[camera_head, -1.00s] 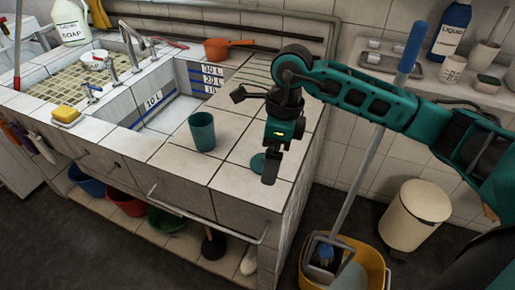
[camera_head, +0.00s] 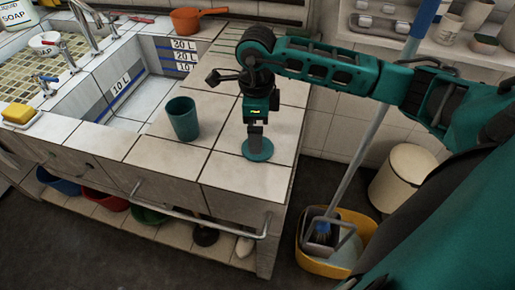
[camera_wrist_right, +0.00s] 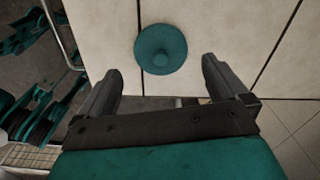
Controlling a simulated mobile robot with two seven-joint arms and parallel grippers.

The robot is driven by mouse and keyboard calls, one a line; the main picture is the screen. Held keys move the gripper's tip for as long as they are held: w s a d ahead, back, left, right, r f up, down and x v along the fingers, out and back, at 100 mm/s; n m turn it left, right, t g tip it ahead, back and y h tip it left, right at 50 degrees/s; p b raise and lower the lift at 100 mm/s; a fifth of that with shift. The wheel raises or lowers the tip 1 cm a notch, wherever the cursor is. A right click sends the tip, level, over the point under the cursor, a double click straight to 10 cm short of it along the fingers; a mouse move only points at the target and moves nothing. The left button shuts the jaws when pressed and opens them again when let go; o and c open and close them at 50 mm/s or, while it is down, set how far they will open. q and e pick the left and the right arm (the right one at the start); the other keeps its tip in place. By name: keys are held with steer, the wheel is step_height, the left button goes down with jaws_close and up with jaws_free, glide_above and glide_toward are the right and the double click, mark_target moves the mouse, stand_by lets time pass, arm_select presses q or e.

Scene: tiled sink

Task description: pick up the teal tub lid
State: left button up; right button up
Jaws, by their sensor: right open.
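The teal tub lid (camera_head: 258,150) is a small round disc lying flat on the white tiled counter, near its right edge. In the right wrist view the lid (camera_wrist_right: 161,48) shows whole, with a raised knob in its middle. My right gripper (camera_head: 256,138) is above the lid in the head view and hides part of its far side. In the wrist view the right gripper (camera_wrist_right: 160,80) is open and empty, with the lid just beyond and between the line of its two fingertips. My left gripper is not in view.
A teal cup (camera_head: 183,119) stands on the counter to the left of the lid. The tiled sink basin (camera_head: 130,100) lies farther left. An orange pot (camera_head: 190,20) sits at the back. A yellow mop bucket (camera_head: 330,250) stands on the floor right of the counter.

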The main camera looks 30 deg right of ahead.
step_height(320, 180, down, 5)
steer(key=b, duration=0.3)
steer(key=shift+w, duration=0.1)
steer(key=shift+f, duration=0.2)
steer(key=shift+r, duration=0.1)
steer(key=c, duration=0.6)
steer(key=shift+c, duration=1.4)
